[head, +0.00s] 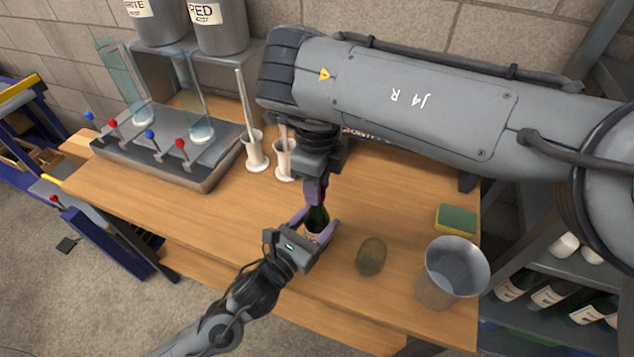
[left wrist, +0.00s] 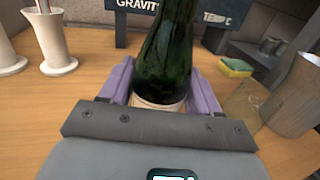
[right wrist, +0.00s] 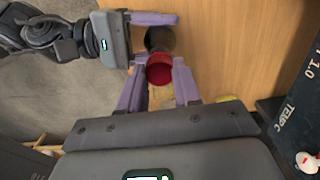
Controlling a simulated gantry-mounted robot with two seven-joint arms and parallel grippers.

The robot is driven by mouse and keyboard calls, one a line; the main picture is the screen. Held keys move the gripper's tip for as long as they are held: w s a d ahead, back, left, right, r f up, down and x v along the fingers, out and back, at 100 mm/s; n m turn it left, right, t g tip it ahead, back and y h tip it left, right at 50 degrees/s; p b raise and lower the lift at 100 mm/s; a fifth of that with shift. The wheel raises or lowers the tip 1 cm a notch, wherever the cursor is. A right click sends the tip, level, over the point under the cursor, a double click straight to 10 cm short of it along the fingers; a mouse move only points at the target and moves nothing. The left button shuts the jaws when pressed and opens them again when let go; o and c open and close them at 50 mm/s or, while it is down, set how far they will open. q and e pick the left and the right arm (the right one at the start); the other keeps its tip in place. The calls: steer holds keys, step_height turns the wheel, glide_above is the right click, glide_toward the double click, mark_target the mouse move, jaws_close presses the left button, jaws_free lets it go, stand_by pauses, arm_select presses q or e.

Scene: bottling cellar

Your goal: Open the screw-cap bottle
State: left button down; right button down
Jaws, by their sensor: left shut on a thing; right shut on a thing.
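The dark green bottle (head: 317,216) stands on the wooden table near its front. In the left wrist view its green glass (left wrist: 166,60) rises above a pale label, and its top is out of frame. My left gripper (head: 315,224) is shut on the bottle's body, one finger on each side. My right gripper (head: 317,193) comes down from above, shut on the red cap (right wrist: 159,70), which shows between its fingers in the right wrist view. In the head view the fingers hide the cap. I cannot tell whether the cap is still seated on the neck.
A clear brownish tumbler (head: 371,257) and a metal bucket (head: 430,291) stand right of the bottle. A green and yellow sponge (head: 457,219) lies behind them. White cylinder stands (head: 255,151) and a filler tray (head: 190,170) are at left. The table's front left is clear.

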steer(key=n, duration=0.5)
steer(key=shift+r, duration=0.3)
stand_by(0.4)
steer(key=shift+r, duration=0.85)
steer(key=shift+r, duration=2)
arm_select(q)
steer(key=shift+c, duration=0.8)
jaws_free()
